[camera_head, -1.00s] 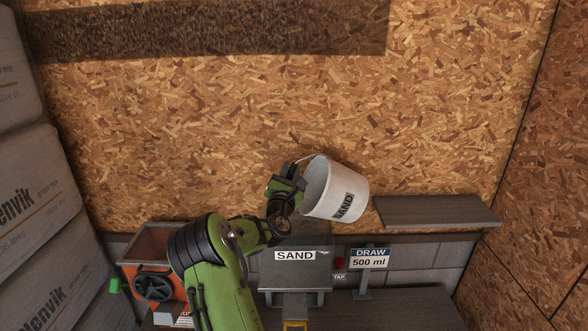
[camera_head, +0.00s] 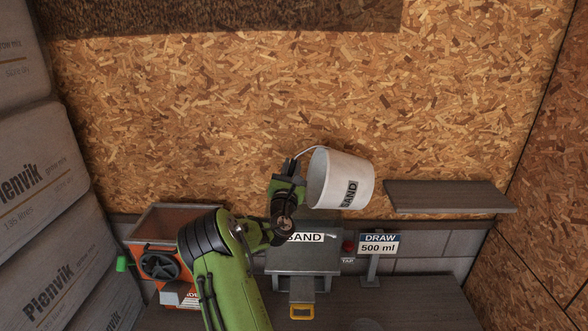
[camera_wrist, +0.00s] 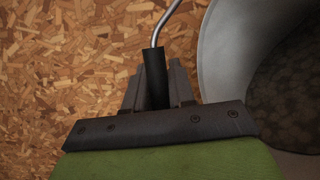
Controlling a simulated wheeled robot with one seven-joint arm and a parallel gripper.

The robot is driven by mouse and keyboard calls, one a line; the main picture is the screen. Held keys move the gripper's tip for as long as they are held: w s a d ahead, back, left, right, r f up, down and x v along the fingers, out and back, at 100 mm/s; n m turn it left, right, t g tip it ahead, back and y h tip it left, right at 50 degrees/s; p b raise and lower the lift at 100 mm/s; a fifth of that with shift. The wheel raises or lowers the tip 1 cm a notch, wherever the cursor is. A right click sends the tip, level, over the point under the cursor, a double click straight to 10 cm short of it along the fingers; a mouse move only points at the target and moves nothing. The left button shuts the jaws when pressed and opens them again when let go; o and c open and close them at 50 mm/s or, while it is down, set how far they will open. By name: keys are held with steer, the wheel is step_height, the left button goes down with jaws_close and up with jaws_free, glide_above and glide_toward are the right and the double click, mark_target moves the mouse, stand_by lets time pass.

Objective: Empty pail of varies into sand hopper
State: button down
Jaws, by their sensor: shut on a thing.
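My gripper (camera_head: 287,187) is shut on the black grip of the pail's wire handle. The wrist view shows that grip (camera_wrist: 155,80) between my jaws, with the pail's rim (camera_wrist: 212,70) beside it and dark, grainy material (camera_wrist: 290,95) inside. The grey sand hopper (camera_head: 303,262), with a SAND sign, stands below; my arm hides part of it.
A wooden shelf (camera_head: 450,196) is on the wall just right of the pail. A DRAW 500 ml sign (camera_head: 379,244) stands right of the hopper. An orange machine with a handwheel (camera_head: 160,265) is at left, beside stacked bags (camera_head: 40,180).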

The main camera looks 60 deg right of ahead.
steer(key=w+a+f+n+t+y+b, duration=0.1)
steer(key=w+a+f+n+t, duration=0.1)
steer(key=n, duration=0.6)
steer(key=w+a+f+n+t+y+b, duration=0.1)
steer(key=w+a+f+n+t+y, duration=0.1)
steer(key=n+t, duration=0.3)
steer(key=shift+w+f+n+t+y+b, duration=0.35)
steer(key=shift+w+f+n, duration=0.35)
steer(key=shift+n, duration=1.1)
steer(key=shift+w+r, duration=0.1)
